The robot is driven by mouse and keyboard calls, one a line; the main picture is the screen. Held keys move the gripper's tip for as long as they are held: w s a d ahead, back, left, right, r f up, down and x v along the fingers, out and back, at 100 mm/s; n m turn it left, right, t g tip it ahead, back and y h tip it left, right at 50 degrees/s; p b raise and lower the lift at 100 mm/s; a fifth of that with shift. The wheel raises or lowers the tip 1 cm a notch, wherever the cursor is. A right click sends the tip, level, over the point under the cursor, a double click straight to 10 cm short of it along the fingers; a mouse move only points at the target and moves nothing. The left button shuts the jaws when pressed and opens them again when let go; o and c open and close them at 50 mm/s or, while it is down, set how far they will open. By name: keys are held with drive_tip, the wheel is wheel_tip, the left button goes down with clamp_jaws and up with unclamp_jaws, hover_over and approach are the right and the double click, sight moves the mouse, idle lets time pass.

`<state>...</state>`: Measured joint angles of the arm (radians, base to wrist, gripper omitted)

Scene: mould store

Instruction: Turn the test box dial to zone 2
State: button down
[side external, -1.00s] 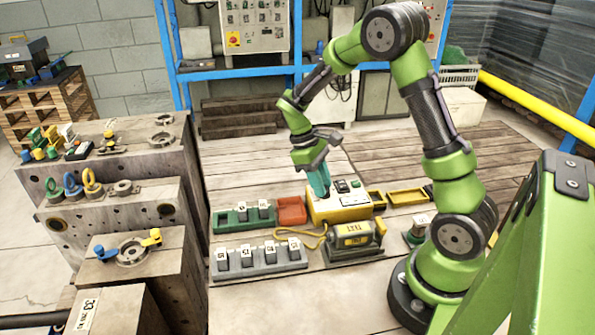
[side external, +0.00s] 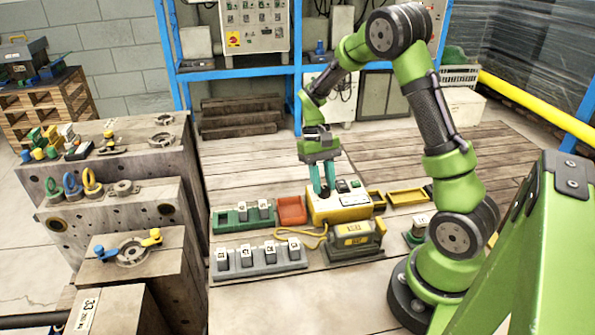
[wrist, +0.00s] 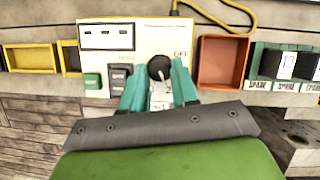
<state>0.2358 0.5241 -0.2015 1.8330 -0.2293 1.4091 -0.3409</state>
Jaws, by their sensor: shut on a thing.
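The test box (side external: 338,206) is a yellow case with a pale top panel, standing on the wooden bench. In the wrist view its panel (wrist: 95,60) carries a dark dial (wrist: 159,68), with "OFF" printed at its upper right and a "2" just below it. A green button (wrist: 92,81) and a dark switch (wrist: 123,80) sit to the left of the dial. My gripper (side external: 323,192) points down at the box's left part. Its teal fingers (wrist: 158,85) are shut on the dial, one on each side. The fingers partly cover the zone marks, so the dial's exact setting is unclear.
An orange-red tray (side external: 291,210) and a green rack (side external: 243,218) stand left of the box. A grey rack (side external: 262,259) and a grey-yellow unit (side external: 354,241) stand in front. A yellow tray (side external: 408,196) lies to the right. A yellow cable (side external: 300,233) runs near the box.

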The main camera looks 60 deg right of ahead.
idle(0.5)
drive_tip(key=c, duration=0.9)
unclamp_jaws()
drive_tip(key=shift+o, duration=0.2)
drive_tip(key=v, duration=1.7)
drive_tip(key=shift+s, duration=0.1)
